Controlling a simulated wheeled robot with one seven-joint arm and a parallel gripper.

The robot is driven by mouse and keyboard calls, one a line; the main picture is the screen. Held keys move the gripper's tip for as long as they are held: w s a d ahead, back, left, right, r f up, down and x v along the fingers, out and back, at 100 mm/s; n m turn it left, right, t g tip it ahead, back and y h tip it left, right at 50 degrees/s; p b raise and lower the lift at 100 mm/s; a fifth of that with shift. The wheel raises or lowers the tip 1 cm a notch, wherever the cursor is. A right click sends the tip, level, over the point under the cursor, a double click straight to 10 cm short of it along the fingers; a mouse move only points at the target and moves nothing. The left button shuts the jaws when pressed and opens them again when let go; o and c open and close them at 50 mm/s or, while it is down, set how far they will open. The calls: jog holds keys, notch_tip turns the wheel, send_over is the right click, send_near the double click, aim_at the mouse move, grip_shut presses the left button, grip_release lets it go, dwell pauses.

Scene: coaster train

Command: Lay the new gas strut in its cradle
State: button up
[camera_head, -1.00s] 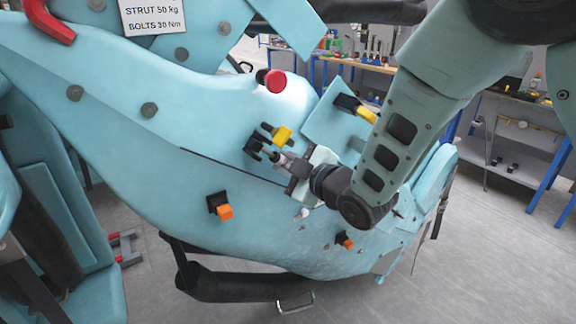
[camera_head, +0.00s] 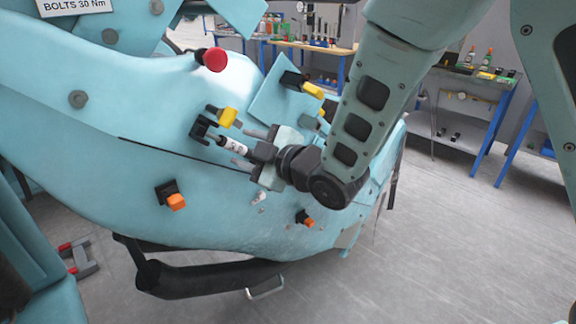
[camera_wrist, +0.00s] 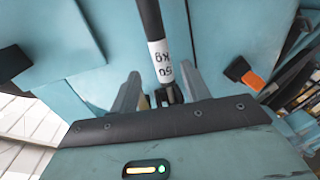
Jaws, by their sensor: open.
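The gas strut (camera_head: 235,146), a thin cylinder with a white label, lies along the sloping teal panel. In the wrist view its dark rod and "50 kg" label (camera_wrist: 160,62) show between my fingers. Its upper-left end meets a black forked holder (camera_head: 202,128), apparently part of the cradle, beside a yellow latch (camera_head: 228,117). My gripper (camera_head: 248,147) is open at the strut's lower-right part, one finger on each side, with visible gaps in the wrist view (camera_wrist: 162,88). A dark clip (camera_wrist: 170,95) shows near the strut's lower end; whether the strut is fully seated I cannot tell.
A red knob (camera_head: 213,60) stands above the cradle. Another yellow latch (camera_head: 312,90) and orange latches (camera_head: 176,202) (camera_head: 306,218) stick out of the panel around it. Workbenches (camera_head: 460,80) stand behind; the floor at right is clear.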

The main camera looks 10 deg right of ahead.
jog(key=f+b+v, duration=0.1)
jog(key=b+v, duration=0.4)
jog(key=v, duration=0.2)
jog(key=shift+s+r, duration=0.25)
jog(key=b+v, duration=0.3)
jog(key=b, duration=0.1)
jog(key=b+v, duration=0.2)
jog(key=b, duration=0.2)
jog(key=shift+s+d+r, duration=0.2)
jog(key=shift+d+r, duration=0.1)
jog(key=shift+d, duration=0.05)
jog(key=shift+f, duration=0.1)
